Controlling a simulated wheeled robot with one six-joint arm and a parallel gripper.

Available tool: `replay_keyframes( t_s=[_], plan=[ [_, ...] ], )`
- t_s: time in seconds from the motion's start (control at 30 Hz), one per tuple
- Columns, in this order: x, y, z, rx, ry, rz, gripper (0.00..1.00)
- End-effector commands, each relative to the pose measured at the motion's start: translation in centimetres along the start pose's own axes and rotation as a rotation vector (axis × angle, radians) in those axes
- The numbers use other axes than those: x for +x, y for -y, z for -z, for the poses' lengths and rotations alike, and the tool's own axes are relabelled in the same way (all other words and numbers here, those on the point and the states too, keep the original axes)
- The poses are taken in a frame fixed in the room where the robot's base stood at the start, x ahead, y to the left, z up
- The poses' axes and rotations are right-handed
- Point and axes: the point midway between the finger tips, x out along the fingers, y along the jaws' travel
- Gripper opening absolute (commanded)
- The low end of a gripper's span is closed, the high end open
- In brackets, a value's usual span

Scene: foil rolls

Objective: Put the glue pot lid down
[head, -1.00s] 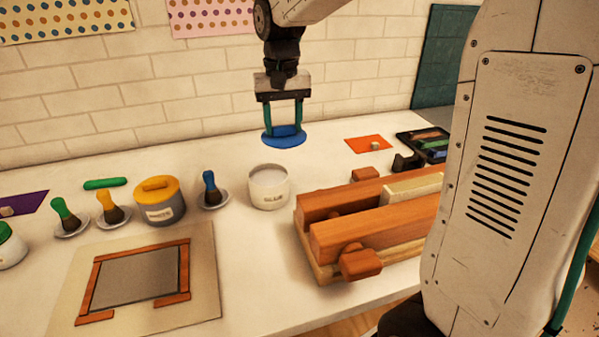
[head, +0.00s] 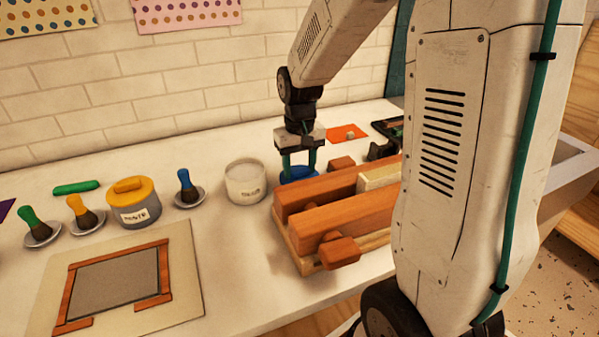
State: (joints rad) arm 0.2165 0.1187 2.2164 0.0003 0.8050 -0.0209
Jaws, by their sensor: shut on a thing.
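The blue glue pot lid (head: 290,173) is low behind the wooden press, close to the table top. Its front edge is partly hidden by the press, so I cannot tell whether it touches the table. My gripper (head: 299,167) points down and is shut on the lid. The white glue pot (head: 246,183) stands open and upright on the table, just left of the lid, with pale contents showing.
The wooden press (head: 335,215) stands in front of the lid. An orange sheet (head: 347,133) with a small block lies behind, near a dark tray (head: 388,127). A yellow-lidded pot (head: 133,205) and a blue brush (head: 185,187) in a dish stand to the left.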

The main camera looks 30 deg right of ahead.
Motion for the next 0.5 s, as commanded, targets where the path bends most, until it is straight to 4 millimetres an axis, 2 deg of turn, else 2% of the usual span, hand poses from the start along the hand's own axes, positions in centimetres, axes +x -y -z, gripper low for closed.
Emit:
replay_keyframes(
  t_s=[0.03,0.13,0.47,0.5],
  plan=[
    [1.0,0.0,-0.1,0.0,0.006,0.0,0.27],
    [2.0,0.0,-0.1,0.0,0.004,0.0,0.27],
    [2.3,0.0,0.0,0.0,0.002,0.0,0.27],
    [2.4,0.0,0.0,0.0,0.001,0.0,0.52]
  ],
)
